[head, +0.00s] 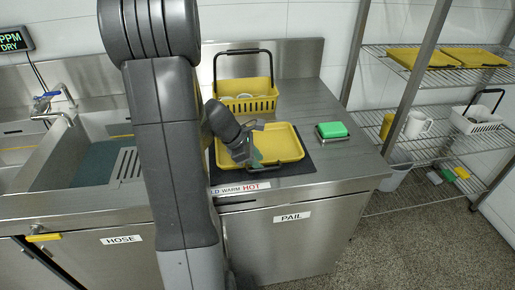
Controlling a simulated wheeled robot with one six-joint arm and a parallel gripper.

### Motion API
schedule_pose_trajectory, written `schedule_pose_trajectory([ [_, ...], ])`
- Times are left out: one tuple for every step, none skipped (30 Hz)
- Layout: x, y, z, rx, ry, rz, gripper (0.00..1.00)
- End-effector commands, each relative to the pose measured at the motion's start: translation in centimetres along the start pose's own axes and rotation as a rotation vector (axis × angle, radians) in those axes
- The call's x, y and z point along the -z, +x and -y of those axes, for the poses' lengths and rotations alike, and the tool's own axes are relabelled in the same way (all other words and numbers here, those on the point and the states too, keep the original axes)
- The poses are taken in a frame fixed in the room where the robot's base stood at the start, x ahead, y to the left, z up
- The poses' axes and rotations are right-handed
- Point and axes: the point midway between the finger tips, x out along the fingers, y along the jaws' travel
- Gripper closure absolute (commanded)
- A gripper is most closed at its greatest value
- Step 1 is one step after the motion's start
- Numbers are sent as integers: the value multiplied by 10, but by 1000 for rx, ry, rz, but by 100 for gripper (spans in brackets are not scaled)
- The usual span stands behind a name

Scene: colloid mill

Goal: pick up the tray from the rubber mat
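The yellow tray (283,144) lies flat on the black rubber mat (306,164) on the steel counter. A dark handle bar (264,169) shows at its front edge. My gripper (255,141) is over the left half of the tray and hides part of it. Its fingers look spread apart, with nothing seen held between them. I cannot tell whether it touches the tray. A small greenish patch shows beside the fingers; I cannot tell what it is.
A yellow basket (246,104) with a raised black handle stands behind the tray. A green block (332,130) sits to its right. A sink (95,160) with a tap is at left. Wire shelves (440,75) with trays, a jug and a white basket stand at right. The counter's back right is clear.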

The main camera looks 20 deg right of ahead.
Motion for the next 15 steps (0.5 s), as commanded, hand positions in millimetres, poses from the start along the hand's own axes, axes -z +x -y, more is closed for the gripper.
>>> schedule_pose_trajectory([
  [0, 0, 0, 0, 0, 0, 70],
  [0, 0, 0, 0, 0, 0, 72],
  [0, 0, 0, 0, 0, 0, 79],
  [0, 0, 0, 0, 0, 0, 85],
  [0, 0, 0, 0, 0, 0, 91],
  [0, 0, 0, 0, 0, 0, 99],
  [0, 0, 0, 0, 0, 0, 100],
  [0, 0, 0, 0, 0, 0, 100],
  [0, 0, 0, 0, 0, 0, 100],
  [0, 0, 0, 0, 0, 0, 100],
  [0, 0, 0, 0, 0, 0, 100],
  [0, 0, 0, 0, 0, 0, 100],
  [0, 0, 0, 1, 0, 0, 100],
  [0, 0, 0, 1, 1, 0, 100],
  [0, 0, 0, 1, 1, 0, 100],
])
